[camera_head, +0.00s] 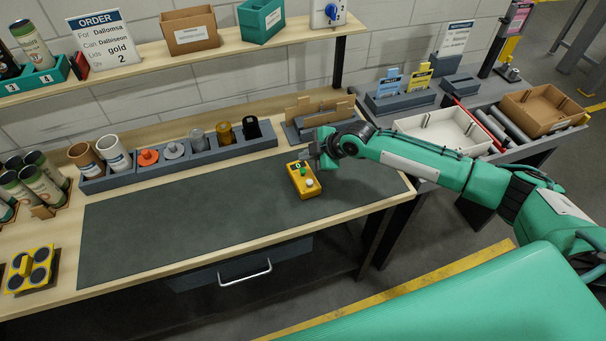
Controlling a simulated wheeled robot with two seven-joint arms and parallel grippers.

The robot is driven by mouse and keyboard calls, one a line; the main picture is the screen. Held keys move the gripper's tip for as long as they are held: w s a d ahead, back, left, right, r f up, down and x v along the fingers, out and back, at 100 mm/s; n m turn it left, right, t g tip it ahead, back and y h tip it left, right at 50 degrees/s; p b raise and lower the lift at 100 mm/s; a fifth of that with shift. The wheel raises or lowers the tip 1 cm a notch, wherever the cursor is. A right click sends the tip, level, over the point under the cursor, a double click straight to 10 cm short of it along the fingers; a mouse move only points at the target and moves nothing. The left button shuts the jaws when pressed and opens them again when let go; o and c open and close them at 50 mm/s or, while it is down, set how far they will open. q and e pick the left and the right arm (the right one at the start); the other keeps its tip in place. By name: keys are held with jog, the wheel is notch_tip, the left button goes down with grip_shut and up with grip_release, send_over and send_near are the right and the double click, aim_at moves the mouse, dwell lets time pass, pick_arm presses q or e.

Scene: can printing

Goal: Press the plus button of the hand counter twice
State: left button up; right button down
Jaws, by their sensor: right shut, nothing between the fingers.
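The hand counter (305,187) is a small yellow box lying on the dark grey mat (190,215), near the mat's right end. A green spot shows toward its far end and a pale round button (309,183) sits nearer its front. My right gripper (309,158) is shut and empty, just above and behind the counter's far end. I cannot tell whether its fingertips touch the counter. My left gripper is not in view.
A rack with brown dividers (318,112) is behind my right gripper. An order sign (102,38) stands on the shelf. The mat left of the counter is clear.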

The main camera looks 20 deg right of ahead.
aim_at(301, 168)
jog(key=shift+f+b, duration=0.55)
jog(key=shift+f, duration=0.75)
dwell(0.9)
jog(key=shift+f+b, duration=0.3)
jog(key=shift+f, duration=0.1)
jog(key=shift+f+b, duration=0.65)
jog(key=shift+f, duration=0.2)
dwell(0.7)
jog(key=shift+r, duration=0.15)
jog(key=shift+r+p, duration=0.9)
jog(key=shift+r, duration=0.25)
jog(key=shift+r+p, duration=1.75)
jog(key=shift+r, duration=0.75)
